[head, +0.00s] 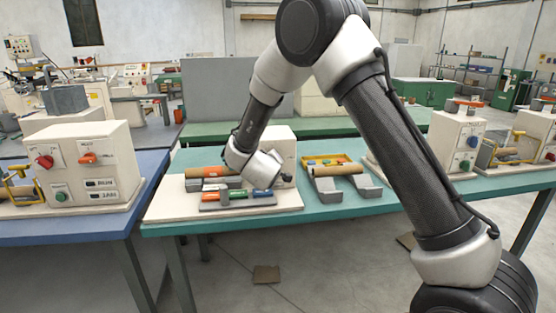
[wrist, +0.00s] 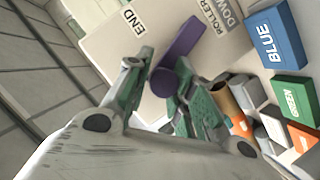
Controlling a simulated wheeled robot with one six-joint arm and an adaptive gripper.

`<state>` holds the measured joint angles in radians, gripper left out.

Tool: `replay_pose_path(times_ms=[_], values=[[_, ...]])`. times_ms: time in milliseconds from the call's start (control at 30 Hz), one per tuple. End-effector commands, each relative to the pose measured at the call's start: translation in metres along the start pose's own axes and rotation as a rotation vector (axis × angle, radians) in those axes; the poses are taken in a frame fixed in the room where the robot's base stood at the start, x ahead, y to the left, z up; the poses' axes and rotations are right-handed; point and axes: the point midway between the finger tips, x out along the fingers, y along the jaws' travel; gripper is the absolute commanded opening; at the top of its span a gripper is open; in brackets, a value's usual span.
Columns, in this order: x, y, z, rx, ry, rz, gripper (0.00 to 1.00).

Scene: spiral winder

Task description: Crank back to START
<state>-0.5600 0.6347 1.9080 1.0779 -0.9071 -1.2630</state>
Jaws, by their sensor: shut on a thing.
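A purple crank handle (wrist: 181,52) stands out from the pale face of the winder (wrist: 112,45) in the wrist view. My gripper (wrist: 164,72) is shut on it, with one finger on each side of its rounded end. The word END is printed on the face above and left of the handle, and ROLLER DOWN above and to the right. I see no START mark. In the head view the winder box (head: 283,147) stands on the teal table, partly behind my arm. My fingers and the handle are hidden there.
BLUE and GREEN labelled blocks (wrist: 276,38) lie right of my gripper, near a brown roll (wrist: 228,102). A yellow tray and another roll (head: 341,169) are to the right on the teal table (head: 310,212). A similar machine (head: 85,160) stands on the blue table at left.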

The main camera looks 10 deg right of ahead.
Motion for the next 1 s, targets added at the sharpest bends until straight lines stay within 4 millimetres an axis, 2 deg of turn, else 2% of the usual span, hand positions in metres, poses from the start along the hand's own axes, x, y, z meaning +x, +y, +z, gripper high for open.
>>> replay_pose_path(times_ms=[600, 1000], values=[[-0.001, -0.043, -0.001, -0.539, -0.002, 0.221, 0.00], [0.002, -0.060, 0.004, -0.793, -0.001, 0.329, 0.00]])
